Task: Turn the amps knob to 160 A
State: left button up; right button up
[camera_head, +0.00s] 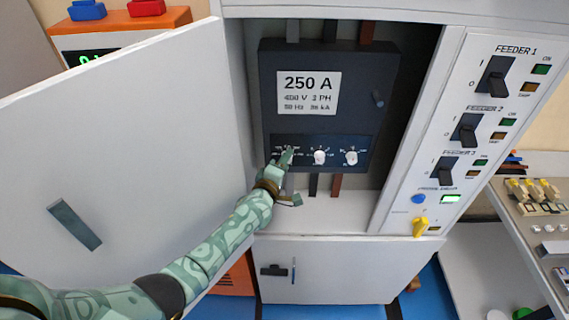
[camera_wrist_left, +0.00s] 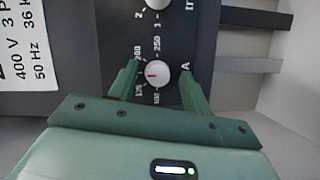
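The breaker (camera_head: 335,110) is a dark block in the open cabinet with a 250 A label. A row of white knobs lines its lower panel. My left gripper (camera_head: 287,155) is at the leftmost one and hides it in the head view. In the left wrist view this amps knob (camera_wrist_left: 157,74) is white with a red mark pointing left in the picture, among small numbers that include 250 and an A. The fingers of my left gripper (camera_wrist_left: 160,76) stand open on either side of the knob, with a gap visible on the right. My right gripper is out of view.
Two other knobs, the middle one (camera_head: 319,157) and the right one (camera_head: 351,158), sit beside it. The open cabinet door (camera_head: 130,150) stands to the left of my arm. A feeder switch panel (camera_head: 460,130) is on the right.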

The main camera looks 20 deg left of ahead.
pick_arm(q)
jog(key=s+a+r+p, duration=0.1)
jog(key=s+p, duration=0.1)
jog(key=s, duration=1.4)
jog(key=shift+a+p, duration=0.35)
jog(key=shift+p, duration=0.05)
jog(key=shift+s+r, duration=0.1)
